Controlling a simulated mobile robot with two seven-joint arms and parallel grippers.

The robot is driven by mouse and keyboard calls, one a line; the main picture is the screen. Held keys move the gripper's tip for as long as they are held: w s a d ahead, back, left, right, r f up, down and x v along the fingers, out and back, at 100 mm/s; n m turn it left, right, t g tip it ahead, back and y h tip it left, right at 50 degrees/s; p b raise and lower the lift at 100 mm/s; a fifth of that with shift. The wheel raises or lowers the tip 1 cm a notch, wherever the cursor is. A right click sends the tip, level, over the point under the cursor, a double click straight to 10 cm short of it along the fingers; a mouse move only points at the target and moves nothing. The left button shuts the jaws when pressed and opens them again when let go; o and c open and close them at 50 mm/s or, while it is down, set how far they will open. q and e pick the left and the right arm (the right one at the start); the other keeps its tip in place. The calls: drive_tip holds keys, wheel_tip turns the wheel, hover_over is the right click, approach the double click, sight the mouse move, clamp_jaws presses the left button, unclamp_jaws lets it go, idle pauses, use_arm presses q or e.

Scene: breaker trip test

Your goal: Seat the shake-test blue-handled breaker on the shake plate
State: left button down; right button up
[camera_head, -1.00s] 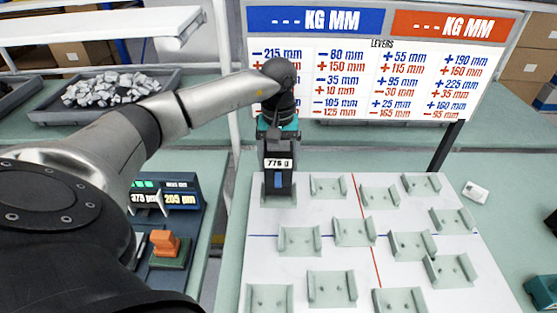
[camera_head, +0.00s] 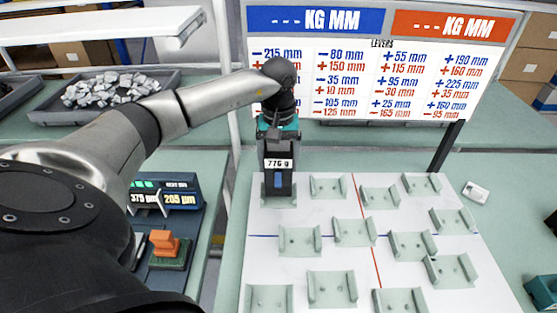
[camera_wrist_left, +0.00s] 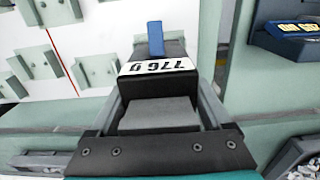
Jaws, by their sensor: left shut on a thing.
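The blue-handled breaker (camera_head: 279,180) is a dark block with a white label reading 776 g and a blue handle. It stands upright at the back left corner of the white shake plate (camera_head: 326,215), at a pale green cradle (camera_head: 279,202). My left gripper (camera_head: 278,150) comes down from above and is shut on the breaker. In the left wrist view the breaker (camera_wrist_left: 155,85) sits between the fingers, blue handle outward. Whether its base is fully down in the cradle is hard to tell. My right gripper is not in view.
Several empty cradles (camera_head: 353,232) cover the plate, which has a red and a blue line. A sign board (camera_head: 380,65) stands behind. At left are a test unit with displays (camera_head: 165,192), an orange-handled breaker (camera_head: 165,245) and a bin of grey parts (camera_head: 105,90).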

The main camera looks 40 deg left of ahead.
sight(278, 172)
use_arm(q)
drive_tip(key=shift+f+b, duration=1.55)
drive_tip(key=shift+f, duration=0.2)
idle(0.3)
drive_tip(key=shift+c, duration=1)
unclamp_jaws()
drive_tip(key=shift+o, duration=1)
drive_tip(key=shift+f, duration=0.1)
wheel_tip(278, 172, up, 16)
drive_tip(key=shift+f+p, duration=0.25)
drive_tip(key=shift+p, duration=0.3)
drive_tip(key=shift+f, duration=0.1)
